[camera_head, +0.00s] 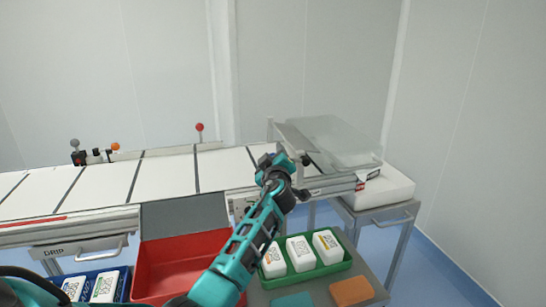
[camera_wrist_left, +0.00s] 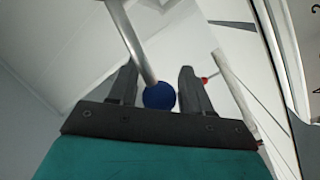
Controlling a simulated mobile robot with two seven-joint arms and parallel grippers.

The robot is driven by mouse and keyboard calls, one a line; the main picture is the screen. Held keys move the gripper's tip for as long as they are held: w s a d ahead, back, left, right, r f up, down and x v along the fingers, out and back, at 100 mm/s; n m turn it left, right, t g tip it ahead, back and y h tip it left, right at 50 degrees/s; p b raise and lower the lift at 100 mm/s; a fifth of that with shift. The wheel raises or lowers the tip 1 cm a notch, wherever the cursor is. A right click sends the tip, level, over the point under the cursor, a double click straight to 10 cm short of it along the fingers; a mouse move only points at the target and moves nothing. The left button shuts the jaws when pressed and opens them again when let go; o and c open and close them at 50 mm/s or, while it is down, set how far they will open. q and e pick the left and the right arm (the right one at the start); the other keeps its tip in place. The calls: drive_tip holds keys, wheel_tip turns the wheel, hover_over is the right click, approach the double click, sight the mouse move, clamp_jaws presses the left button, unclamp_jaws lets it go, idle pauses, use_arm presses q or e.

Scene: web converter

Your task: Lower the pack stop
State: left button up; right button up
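My left gripper (camera_head: 288,162) reaches the right end of the white belt line in the head view, beside the clear cover. In the left wrist view, a blue ball knob (camera_wrist_left: 159,96) on a metal rod (camera_wrist_left: 131,42) sits between the two dark fingers of my left gripper (camera_wrist_left: 158,86). The fingers are apart, one on each side of the knob; whether either touches it I cannot tell. Which part is the pack stop is not clear, as my gripper hides much of that spot in the head view. My right gripper is not in view.
A clear cover (camera_head: 335,138) slopes over the belt's (camera_head: 165,172) right end. A red bin (camera_head: 175,268), a green tray (camera_head: 330,268) with white packs (camera_head: 300,253) and a blue tray (camera_head: 122,290) stand in front. A steel-legged stand (camera_head: 385,212) is at right. Red-knobbed lever (camera_head: 199,128) stands behind.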

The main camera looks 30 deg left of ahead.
use_arm(q)
clamp_jaws()
idle(0.3)
drive_tip(key=w+d+r+m+g+p, duration=0.2)
drive_tip(key=w+d+r+m, duration=0.3)
drive_tip(key=m, duration=0.8)
drive_tip(key=shift+w+d+r+m+g, duration=0.3)
drive_tip(key=shift+w+r+g, duration=0.45)
drive_tip(key=shift+g, duration=0.15)
